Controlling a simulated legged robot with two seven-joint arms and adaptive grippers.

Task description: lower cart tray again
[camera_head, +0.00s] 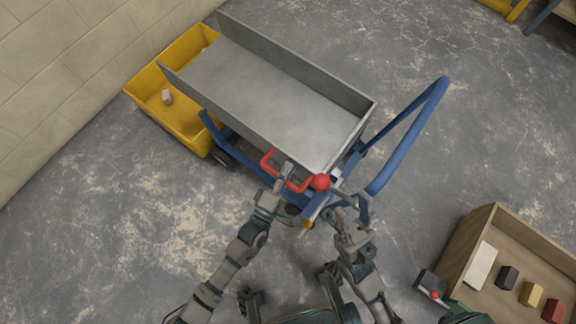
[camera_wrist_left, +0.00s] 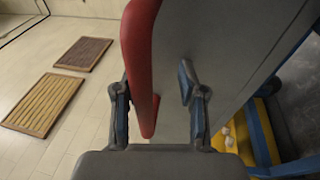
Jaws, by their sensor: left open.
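The cart's grey tray (camera_head: 270,90) is empty, with raised side walls, and sits on a blue cart frame (camera_head: 408,135). It looks tilted; the amount is hard to tell. A red handle (camera_head: 268,162) is fixed to the tray's near side, with a red ball knob (camera_head: 321,182) near its right end. My left gripper (camera_head: 286,172) is at this handle. In the left wrist view, its open fingers (camera_wrist_left: 156,85) stand on either side of the red handle (camera_wrist_left: 138,50), beside the grey tray wall (camera_wrist_left: 215,50). My right gripper (camera_head: 352,206) is just right of the knob; its fingers are unclear.
A yellow tub (camera_head: 185,122) with pale pieces inside stands at the tray's left end, close to the wall (camera_head: 70,70). A wooden box (camera_head: 470,240) with coloured blocks is at lower right. The floor left of my left arm is clear.

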